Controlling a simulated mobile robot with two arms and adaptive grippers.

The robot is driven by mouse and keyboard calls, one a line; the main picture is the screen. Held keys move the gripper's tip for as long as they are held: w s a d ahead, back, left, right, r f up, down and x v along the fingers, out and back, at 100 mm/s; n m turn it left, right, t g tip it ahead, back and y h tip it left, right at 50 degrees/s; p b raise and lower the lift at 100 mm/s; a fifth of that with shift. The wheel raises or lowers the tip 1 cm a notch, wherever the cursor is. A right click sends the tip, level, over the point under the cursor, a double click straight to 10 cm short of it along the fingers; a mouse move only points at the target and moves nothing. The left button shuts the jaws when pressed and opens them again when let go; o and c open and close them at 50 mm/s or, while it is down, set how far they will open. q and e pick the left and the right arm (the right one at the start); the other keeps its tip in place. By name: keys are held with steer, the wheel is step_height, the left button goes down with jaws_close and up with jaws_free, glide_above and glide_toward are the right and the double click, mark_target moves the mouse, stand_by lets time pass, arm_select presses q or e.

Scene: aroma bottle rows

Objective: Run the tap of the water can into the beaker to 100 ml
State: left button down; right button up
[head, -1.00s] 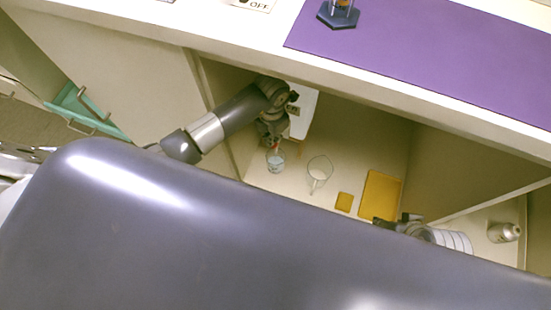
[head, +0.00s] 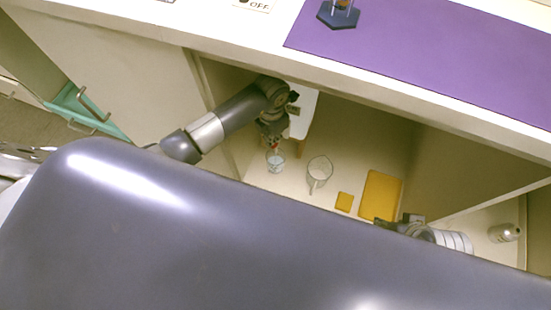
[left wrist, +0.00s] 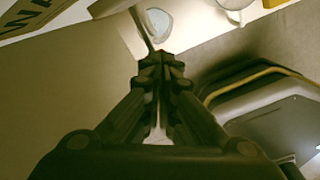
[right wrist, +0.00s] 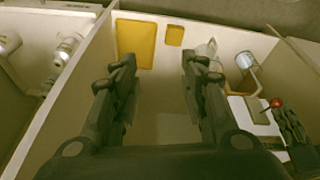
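The white water can (head: 302,112) stands in the open cabinet; it also shows in the right wrist view (right wrist: 246,112). Its red tap knob (right wrist: 276,103) is at my left gripper's tips. A small beaker (head: 275,162) stands below the tap, with pale blue at it; the level cannot be read. It also shows in the left wrist view (left wrist: 159,21). My left gripper (left wrist: 161,60) has its fingers together at the tap, with a bit of red at the tips; a firm hold cannot be made out. My right gripper (right wrist: 157,75) is open and empty, apart from the beaker.
A clear jug (head: 319,170) stands right of the beaker. A small yellow block (head: 344,201) and a yellow board (head: 380,195) lie further right. Cabinet walls close in both sides. A silver bottle (head: 503,233) stands beyond the right partition. The counter with a purple mat (head: 430,60) hangs above.

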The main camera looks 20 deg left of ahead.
arm_select(q)
steer(key=shift+r+p, duration=0.35)
step_height(320, 180, up, 2)
steer(key=shift+r+p, duration=0.2)
steer(key=shift+p, duration=0.95)
step_height(320, 180, up, 3)
steer(key=shift+f+p, duration=0.15)
steer(key=shift+p, duration=1)
arm_select(e)
step_height(320, 180, down, 15)
steer(key=g, duration=0.1)
steer(key=shift+a+f, duration=0.2)
steer(key=shift+a, duration=0.05)
steer(key=shift+s, duration=0.2)
